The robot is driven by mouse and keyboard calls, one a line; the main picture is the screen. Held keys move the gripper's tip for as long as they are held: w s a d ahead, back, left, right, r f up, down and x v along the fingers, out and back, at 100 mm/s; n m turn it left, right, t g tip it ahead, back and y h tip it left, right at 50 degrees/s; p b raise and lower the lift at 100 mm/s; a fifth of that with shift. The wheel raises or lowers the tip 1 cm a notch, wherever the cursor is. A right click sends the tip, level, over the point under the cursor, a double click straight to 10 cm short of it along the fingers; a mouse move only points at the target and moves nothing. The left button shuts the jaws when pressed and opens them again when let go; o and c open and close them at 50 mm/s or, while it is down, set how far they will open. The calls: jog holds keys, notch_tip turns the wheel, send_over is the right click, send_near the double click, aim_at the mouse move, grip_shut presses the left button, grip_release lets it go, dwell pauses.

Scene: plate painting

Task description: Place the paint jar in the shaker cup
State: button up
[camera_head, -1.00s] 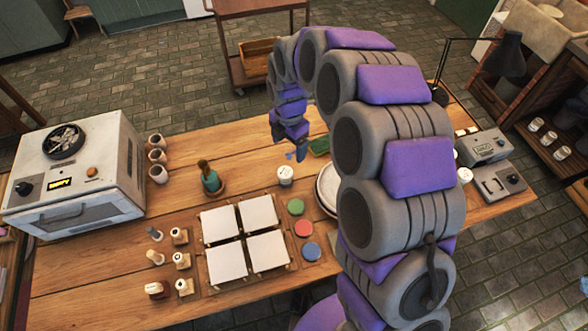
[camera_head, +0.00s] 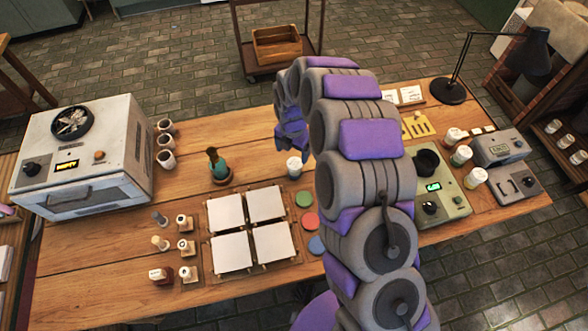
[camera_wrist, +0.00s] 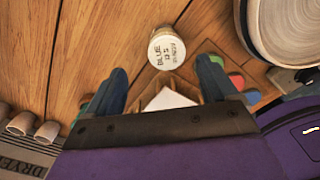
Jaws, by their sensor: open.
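A dark cup (camera_head: 427,162), apparently the shaker cup, sits on a green machine (camera_head: 442,200) with a lit display, right of my arm.
Several jars (camera_head: 461,155) stand right of the machine. An oven (camera_head: 80,160) occupies the left end; a lamp (camera_head: 450,90) stands back right.

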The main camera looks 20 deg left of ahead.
aim_at(294, 163)
notch_tip(294, 163, down, 2)
jog(key=shift+f, duration=0.1)
jog(key=f, duration=0.2)
jog(key=d+f+b, duration=0.1)
jog(key=f, duration=0.1)
jog(key=shift+s+f, duration=0.15)
jog(key=shift+f, duration=0.1)
jog(key=shift+a+f, duration=0.1)
jog(key=shift+f, duration=0.3)
jog(key=shift+c, duration=0.2)
